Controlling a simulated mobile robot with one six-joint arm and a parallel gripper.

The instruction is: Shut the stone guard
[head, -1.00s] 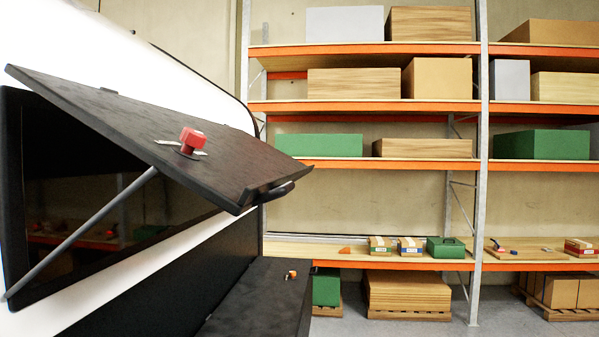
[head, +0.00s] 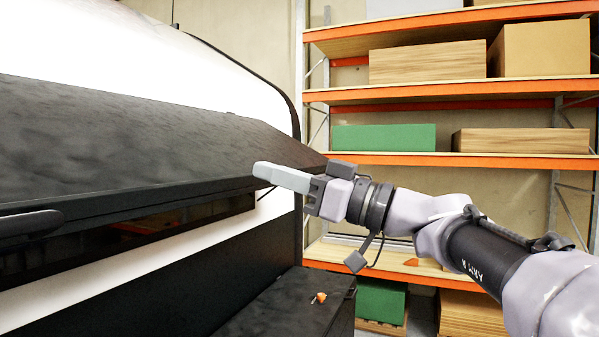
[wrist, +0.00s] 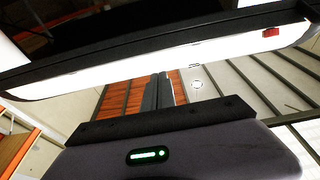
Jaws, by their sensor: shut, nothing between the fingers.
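The stone guard is a black textured panel (head: 130,140) on the white caravan front, across the left of the head view. Its lower edge stands out from the body, with dark window glass (head: 175,222) showing below it, so it is not flush. A dark handle (head: 28,224) sits on its lower edge at far left. My gripper (head: 268,173) is shut and empty, pointing left beside the panel's right end. I cannot tell whether it touches. In the wrist view the shut fingers (wrist: 160,90) point toward a white band below a dark edge.
A black box (head: 275,305) with a small orange-and-metal fitting (head: 318,298) on top stands below the panel. Behind my arm is an orange-beamed shelf rack (head: 450,95) with cartons and green boxes. A small red part (wrist: 271,31) shows in the wrist view.

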